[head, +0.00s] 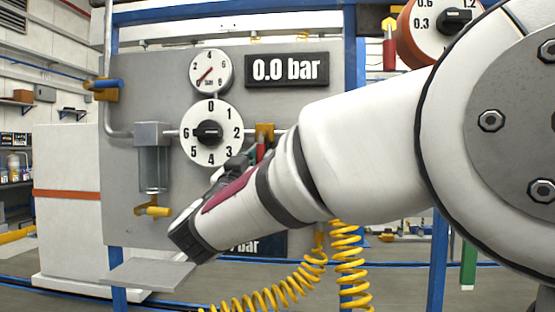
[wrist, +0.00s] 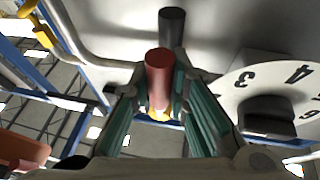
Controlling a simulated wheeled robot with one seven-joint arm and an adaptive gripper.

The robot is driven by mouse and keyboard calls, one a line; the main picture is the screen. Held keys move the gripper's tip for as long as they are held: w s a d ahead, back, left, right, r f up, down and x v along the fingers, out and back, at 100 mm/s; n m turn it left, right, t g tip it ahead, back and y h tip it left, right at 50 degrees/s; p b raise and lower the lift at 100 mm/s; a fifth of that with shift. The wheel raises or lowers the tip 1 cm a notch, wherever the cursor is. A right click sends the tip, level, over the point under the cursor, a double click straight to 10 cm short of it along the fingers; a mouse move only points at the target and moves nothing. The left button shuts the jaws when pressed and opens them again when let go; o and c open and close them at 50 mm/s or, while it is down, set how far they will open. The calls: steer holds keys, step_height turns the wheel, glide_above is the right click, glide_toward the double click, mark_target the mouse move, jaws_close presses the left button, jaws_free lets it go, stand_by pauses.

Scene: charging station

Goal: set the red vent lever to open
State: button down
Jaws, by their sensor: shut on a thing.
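The red vent lever (head: 260,151) hangs below a yellow valve body (head: 264,131) on the grey panel, just right of the numbered dial. My arm hides its lower part in the head view. In the wrist view its red handle (wrist: 159,66) sits between the two fingers of my gripper (wrist: 158,88), which is shut on it. A little of the yellow fitting shows below the handle there. In the head view only a dark part of the gripper shows above the arm, and the fingertips are hidden.
The numbered dial with a black knob (head: 209,132) is close left of the lever, also large in the wrist view (wrist: 266,112). A small gauge (head: 210,72) and a 0.0 bar display (head: 287,70) are above. Yellow coiled hoses (head: 349,265) hang below.

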steer(key=c, duration=1.5)
jaws_free()
steer(key=v, duration=1.2)
steer(key=shift+w+d, duration=0.1)
